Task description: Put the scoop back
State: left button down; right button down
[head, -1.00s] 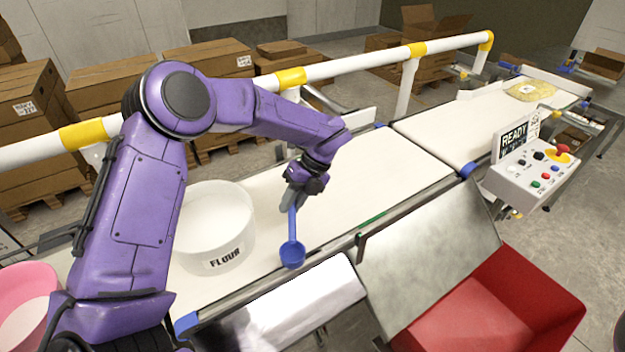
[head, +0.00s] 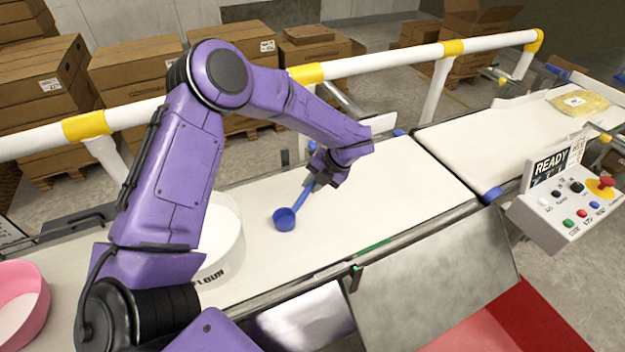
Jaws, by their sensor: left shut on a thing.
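A blue scoop (head: 285,219) shows over the white belt (head: 400,190) in the head view, its cup toward the lower left and its handle running up to my gripper. My left gripper (head: 318,180) is shut on the scoop's handle; I cannot tell whether the cup touches the belt. The white flour tub (head: 232,245) stands to the left of the scoop, partly hidden behind my left arm. My right gripper is not in view.
A pink tub (head: 38,300) stands at the lower left. A white and yellow rail (head: 390,58) runs behind the belt. A control box (head: 570,205) with a READY display and a red bin (head: 500,325) are at the right. A yellow bag (head: 578,101) lies on the far belt.

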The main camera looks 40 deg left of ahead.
pick_arm(q)
jog(key=shift+f, duration=0.4)
jog(key=shift+d, duration=0.1)
jog(key=c, duration=1)
grip_release()
jog(key=b+v, duration=0.3)
jog(key=v, duration=0.9)
